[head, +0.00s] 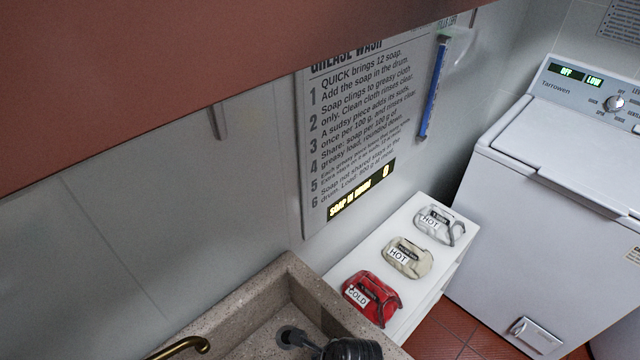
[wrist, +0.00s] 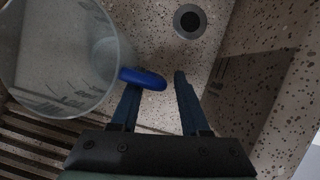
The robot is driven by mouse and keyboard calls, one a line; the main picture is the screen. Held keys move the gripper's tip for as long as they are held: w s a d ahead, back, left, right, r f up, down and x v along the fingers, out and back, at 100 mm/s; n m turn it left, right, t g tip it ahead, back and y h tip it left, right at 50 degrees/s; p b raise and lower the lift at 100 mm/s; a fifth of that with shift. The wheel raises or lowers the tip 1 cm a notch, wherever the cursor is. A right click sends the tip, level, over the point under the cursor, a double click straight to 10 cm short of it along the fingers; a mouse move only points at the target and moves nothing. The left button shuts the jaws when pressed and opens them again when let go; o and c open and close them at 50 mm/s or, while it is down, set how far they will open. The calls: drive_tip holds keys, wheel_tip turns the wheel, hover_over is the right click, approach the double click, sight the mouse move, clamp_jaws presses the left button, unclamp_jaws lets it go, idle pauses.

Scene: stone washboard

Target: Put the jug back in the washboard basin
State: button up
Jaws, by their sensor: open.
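The jug (wrist: 55,60) is a translucent vessel with dark markings and a blue handle (wrist: 143,78), at the upper left of the wrist view. My gripper (wrist: 160,82) is open, its two dark fingers apart. The handle's end reaches over the left fingertip toward the gap; I cannot tell if they touch. The speckled stone basin (wrist: 225,50) lies beneath, with a round drain (wrist: 188,20). The jug appears inside the basin beside the drain, though its base contact is unclear. In the head view the basin (head: 262,305) is at the bottom; the jug is not visible there.
Dark washboard ridges (wrist: 35,145) run along the wrist view's lower left. A brass tap (head: 185,345) is left of the basin. Red, beige and white bundles lie on a white shelf (head: 325,285) to its right. A washing machine (head: 560,170) stands farther right.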

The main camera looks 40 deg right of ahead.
drive_tip(key=p+v, duration=0.1)
drive_tip(key=v, duration=1)
drive_tip(key=shift+r, duration=0.2)
drive_tip(key=shift+s, duration=0.1)
